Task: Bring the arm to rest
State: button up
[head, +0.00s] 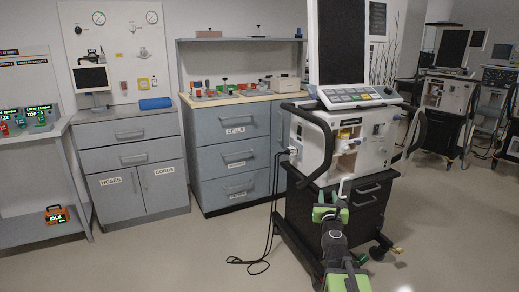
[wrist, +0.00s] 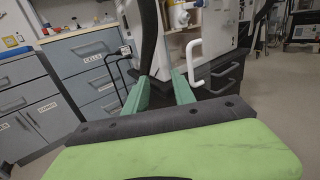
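My arm, green and black, reaches up from the bottom of the head view. My gripper (head: 331,203) is in front of the lower part of the nearest ventilator (head: 338,148), a white unit with a dark screen on a black drawer cart (head: 365,205). In the wrist view, my gripper (wrist: 161,85) has its two green fingers apart with nothing visible between them. I cannot tell whether a finger touches the cart.
A black cable (head: 262,262) hangs from the ventilator to the floor at left. A blue-grey drawer cabinet (head: 230,150) and a grey cabinet (head: 130,165) stand behind. An orange box reading IDLE (head: 57,215) sits at far left. More ventilators (head: 445,95) stand at right.

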jog(key=s+a+f+n+g+y+p, duration=0.15)
jog(key=a+f+n+y, duration=0.3)
jog(key=a+n, duration=0.6)
jog(key=s+a+f+n+g+y, duration=0.1)
jog(key=a+f+n+g+y, duration=0.3)
jog(key=a+n, duration=0.65)
jog(key=s+a+f+n+g, duration=0.1)
jog(key=s+f+n+g, duration=0.4)
jog(key=s+f+n, duration=0.3)
jog(key=s+d+f+n+g+h, duration=0.2)
jog(key=s+d+f+n+g, duration=0.15)
jog(key=s+n, duration=0.2)
jog(key=s+d+f+n+g+h, duration=0.2)
jog(key=s+d+n+g, duration=0.15)
jog(key=s, duration=0.35)
notch_tip(320, 180, up, 38)
jog(key=p, duration=3.7)
jog(key=shift+d+n+p, duration=0.2)
jog(key=shift+n+p, duration=0.1)
jog(key=shift+p, duration=0.1)
